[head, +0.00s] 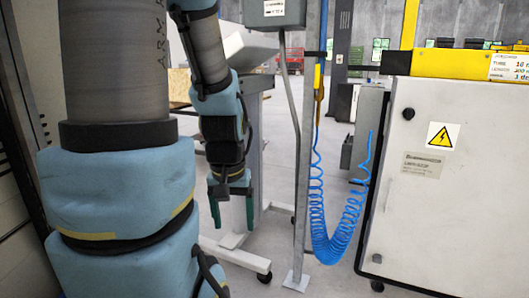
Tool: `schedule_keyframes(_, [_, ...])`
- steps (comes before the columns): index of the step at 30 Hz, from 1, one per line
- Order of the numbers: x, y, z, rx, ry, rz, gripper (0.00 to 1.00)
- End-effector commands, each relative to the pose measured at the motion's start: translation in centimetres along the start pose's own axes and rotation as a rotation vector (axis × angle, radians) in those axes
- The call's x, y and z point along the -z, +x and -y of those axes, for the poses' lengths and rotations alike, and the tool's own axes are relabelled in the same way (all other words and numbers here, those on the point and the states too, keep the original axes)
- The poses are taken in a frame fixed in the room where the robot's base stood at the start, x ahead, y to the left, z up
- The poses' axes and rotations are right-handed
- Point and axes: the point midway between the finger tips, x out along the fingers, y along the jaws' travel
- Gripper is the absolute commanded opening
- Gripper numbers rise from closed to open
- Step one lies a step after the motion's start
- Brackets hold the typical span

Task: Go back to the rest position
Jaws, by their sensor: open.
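My arm fills the left side of the head view, with blue padded covers and grey links. My gripper (232,208) hangs at its end, left of the middle of the view, pointing down. Its two dark green fingers are apart, and nothing shows between them. No copper tube can be made out in this view.
A grey post (305,150) stands right of my gripper, with a coiled blue hose (328,235) beside it. A white cabinet (460,200) with a warning sign fills the right. A wheeled stand (235,250) is behind my gripper. Some grey floor is open between.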

Motion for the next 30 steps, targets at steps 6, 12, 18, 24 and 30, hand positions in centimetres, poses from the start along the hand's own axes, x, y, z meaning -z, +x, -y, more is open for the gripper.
schedule_keyframes(6, [1.0, -5.5, -0.1, 0.0, 0.008, -0.005, 0.78])
schedule_keyframes(12, [1.8, -10.9, -0.2, 0.0, 0.01, -0.006, 0.78])
schedule_keyframes(18, [2.3, -15.0, -0.2, 0.0, 0.011, -0.006, 0.78])
schedule_keyframes(24, [2.5, -15.9, -0.2, 0.0, 0.011, -0.006, 0.78])
schedule_keyframes(30, [2.5, -15.7, -0.2, 0.0, 0.011, -0.007, 0.75])
